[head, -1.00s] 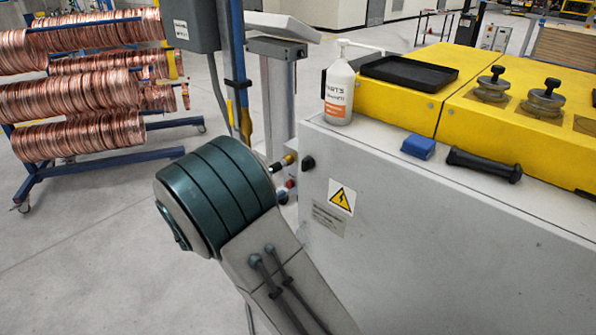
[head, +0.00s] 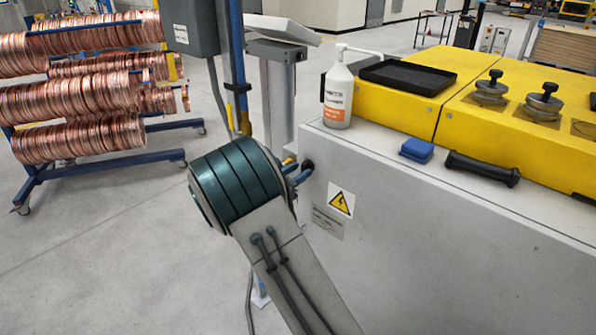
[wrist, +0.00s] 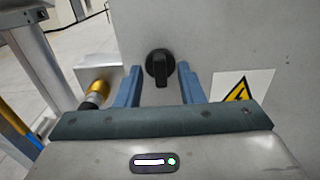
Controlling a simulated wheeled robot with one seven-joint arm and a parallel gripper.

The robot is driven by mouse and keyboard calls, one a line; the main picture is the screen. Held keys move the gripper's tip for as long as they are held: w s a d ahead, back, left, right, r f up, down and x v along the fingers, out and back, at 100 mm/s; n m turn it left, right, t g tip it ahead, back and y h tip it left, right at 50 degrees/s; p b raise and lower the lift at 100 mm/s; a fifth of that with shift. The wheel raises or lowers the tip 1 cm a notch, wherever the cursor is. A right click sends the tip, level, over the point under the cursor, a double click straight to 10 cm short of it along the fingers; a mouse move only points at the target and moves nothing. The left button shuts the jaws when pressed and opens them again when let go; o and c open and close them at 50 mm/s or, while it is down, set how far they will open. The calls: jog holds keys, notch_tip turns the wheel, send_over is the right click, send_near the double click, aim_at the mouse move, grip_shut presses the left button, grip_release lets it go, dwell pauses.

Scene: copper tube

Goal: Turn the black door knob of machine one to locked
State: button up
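The black door knob (wrist: 159,67) sits on the grey front of the machine (head: 420,235), with its grip bar standing close to upright in the wrist view. In the head view the knob (head: 308,165) is partly hidden by my gripper. My gripper (wrist: 158,76) is open in the wrist view, one blue-grey finger on each side of the knob, with a gap at both sides. In the head view my gripper (head: 302,175) reaches the machine's left edge, beside the knob.
A yellow-black warning sticker (wrist: 241,93) is right of the knob. A brass-coloured fitting (wrist: 97,91) is close to the left finger. On the machine top are a white bottle (head: 338,95), a blue block (head: 416,150) and a black handle (head: 482,168). Copper coils (head: 75,105) hang on a rack.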

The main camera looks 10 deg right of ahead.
jog(key=shift+w+d, duration=0.15)
jog(key=shift+d, duration=0.05)
grip_shut()
